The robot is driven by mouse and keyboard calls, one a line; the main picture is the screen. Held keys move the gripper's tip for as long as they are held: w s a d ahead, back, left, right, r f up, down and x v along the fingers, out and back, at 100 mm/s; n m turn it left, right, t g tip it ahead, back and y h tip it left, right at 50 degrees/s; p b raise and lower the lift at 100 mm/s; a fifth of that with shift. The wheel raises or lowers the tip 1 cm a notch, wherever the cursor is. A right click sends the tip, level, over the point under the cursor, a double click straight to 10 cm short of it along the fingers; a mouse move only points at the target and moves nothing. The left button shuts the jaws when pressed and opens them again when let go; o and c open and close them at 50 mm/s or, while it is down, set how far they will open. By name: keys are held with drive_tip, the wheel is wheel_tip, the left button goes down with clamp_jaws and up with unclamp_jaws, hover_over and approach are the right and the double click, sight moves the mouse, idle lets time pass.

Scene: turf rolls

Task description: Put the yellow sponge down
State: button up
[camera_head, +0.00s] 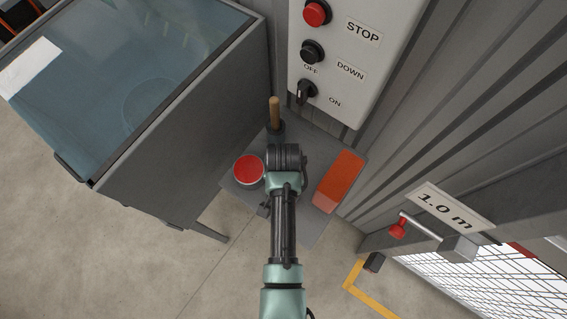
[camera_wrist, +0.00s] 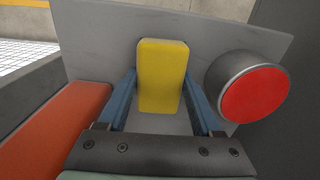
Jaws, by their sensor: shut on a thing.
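The yellow sponge (camera_wrist: 162,75) is upright between the two blue fingers of my gripper (camera_wrist: 160,97) in the wrist view. My gripper is shut on it. A grey shelf plate (camera_wrist: 105,42) lies beyond and below the sponge; I cannot tell whether the sponge touches it. In the head view my arm (camera_head: 284,200) reaches over the grey plate (camera_head: 318,122), and the sponge and fingertips are hidden behind it.
A red-topped round tin (camera_head: 249,170) stands left of my arm, and an orange block (camera_head: 339,181) lies to its right. A wooden-handled tool (camera_head: 275,112) stands behind. A control panel (camera_head: 345,50) and a glass-topped cabinet (camera_head: 150,90) bound the plate.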

drive_tip(key=shift+f, duration=0.15)
drive_tip(key=o, duration=1.3)
drive_tip(key=shift+f, duration=0.1)
drive_tip(key=shift+f+b, duration=0.15)
drive_tip(key=shift+b, duration=0.45)
drive_tip(key=r, duration=1.3)
drive_tip(key=shift+d+r, duration=0.2)
